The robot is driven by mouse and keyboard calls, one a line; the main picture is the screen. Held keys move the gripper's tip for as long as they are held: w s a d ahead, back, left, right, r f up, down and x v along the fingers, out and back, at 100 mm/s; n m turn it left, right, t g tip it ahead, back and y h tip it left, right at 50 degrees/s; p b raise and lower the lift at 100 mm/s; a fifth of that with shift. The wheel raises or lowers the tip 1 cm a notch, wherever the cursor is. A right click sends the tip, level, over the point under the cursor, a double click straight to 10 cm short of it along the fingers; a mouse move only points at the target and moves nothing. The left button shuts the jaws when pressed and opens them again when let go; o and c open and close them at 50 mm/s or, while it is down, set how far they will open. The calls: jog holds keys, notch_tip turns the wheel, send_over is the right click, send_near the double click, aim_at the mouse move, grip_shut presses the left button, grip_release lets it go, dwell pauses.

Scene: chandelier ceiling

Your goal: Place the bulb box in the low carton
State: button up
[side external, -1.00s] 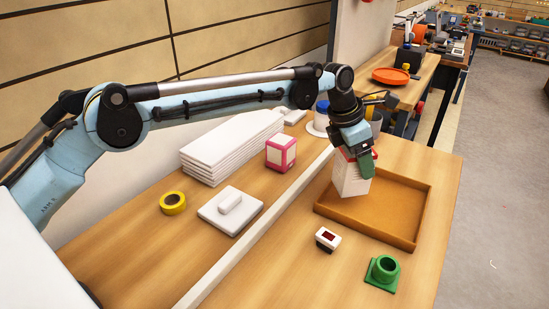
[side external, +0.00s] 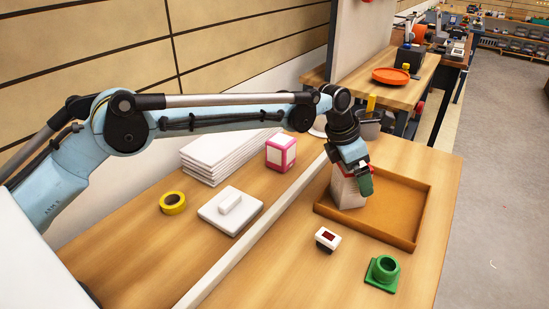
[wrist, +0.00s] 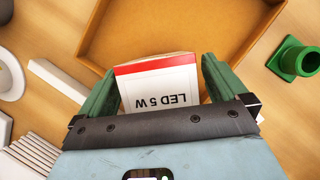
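The bulb box (side external: 347,191) is white with a red top band. In the wrist view the box (wrist: 160,88) reads "LED 5 W" and sits between my green fingers. My gripper (side external: 354,177) points down and is shut on the box's upper part. The low carton (side external: 424,215) is a shallow open orange-brown tray. The box is low at the carton's left end, inside its walls in the side view. I cannot tell whether its bottom touches the floor. The carton (wrist: 92,30) also shows at the top of the wrist view.
A white divider strip (side external: 252,238) runs left of the carton. A green flanged part (side external: 382,273) and a small white-and-dark device (side external: 327,239) stand in front. A pink-and-white box (side external: 281,153), white stack (side external: 222,155) and yellow tape roll (side external: 172,203) lie left. The carton's right half is clear.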

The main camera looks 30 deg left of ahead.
jog(key=s+a+r+m+t, duration=0.1)
jog(key=s+a+r+m, duration=0.3)
jog(key=r, duration=0.4)
jog(key=s+a+r+m, duration=0.3)
jog(key=s+a+r, duration=0.1)
jog(key=a+r, duration=0.3)
jog(key=s+a+f+m+t+y, duration=0.1)
jog(key=s+a+f+m, duration=0.2)
jog(key=s+a+m, duration=0.4)
jog(key=s+a+f+m+t+y, duration=0.2)
jog(key=s+a+f+m, duration=0.2)
jog(key=s+a+m, duration=0.4)
jog(key=s+m, duration=0.5)
jog(key=shift+s+a+f, duration=0.15)
jog(key=shift+s+a, duration=0.1)
jog(key=shift+s, duration=0.05)
